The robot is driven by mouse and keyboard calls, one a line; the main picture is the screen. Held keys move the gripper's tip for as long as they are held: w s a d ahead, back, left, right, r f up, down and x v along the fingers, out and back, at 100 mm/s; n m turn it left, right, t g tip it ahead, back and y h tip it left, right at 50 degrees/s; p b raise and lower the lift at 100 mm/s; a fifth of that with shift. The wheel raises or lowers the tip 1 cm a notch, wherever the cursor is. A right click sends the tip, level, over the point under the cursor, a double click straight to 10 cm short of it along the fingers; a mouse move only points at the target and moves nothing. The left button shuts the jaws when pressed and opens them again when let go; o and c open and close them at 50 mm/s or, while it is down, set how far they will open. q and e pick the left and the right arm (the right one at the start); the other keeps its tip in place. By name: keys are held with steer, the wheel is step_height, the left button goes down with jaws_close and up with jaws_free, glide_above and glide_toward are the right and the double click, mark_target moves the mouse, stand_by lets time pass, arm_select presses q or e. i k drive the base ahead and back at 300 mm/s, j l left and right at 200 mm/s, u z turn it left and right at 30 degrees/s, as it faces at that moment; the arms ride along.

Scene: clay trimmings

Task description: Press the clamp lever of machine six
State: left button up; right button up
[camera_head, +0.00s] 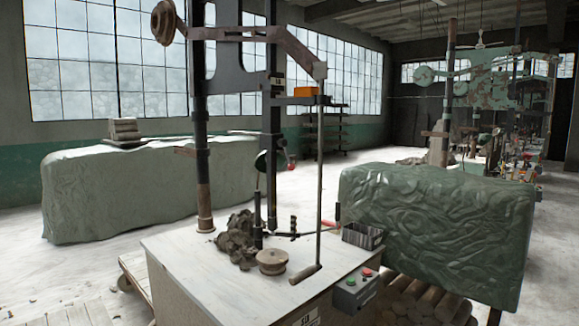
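A machine with a pale top (205,280) and dark upright columns (270,120) stands in front of me. Its small plates, on the column (278,82) and on the front (304,319), are too small to read surely, so I cannot tell whether it is machine six. A thin dark lever with a red grip (331,213) lies low behind the vertical rod. A red knob (291,166) sits higher on the column. I cannot tell which is the clamp lever. Neither of my grippers is in view.
Dark clay scraps (239,242) and a round wooden disc (272,262) lie on the top. A control box (353,292) with red and green buttons is on the right corner. Large wrapped green blocks (435,230) stand at right and left (150,185). Pale floor shows at left.

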mark_target(288, 156)
steer(key=i+l, duration=1)
steer(key=l, duration=0.1)
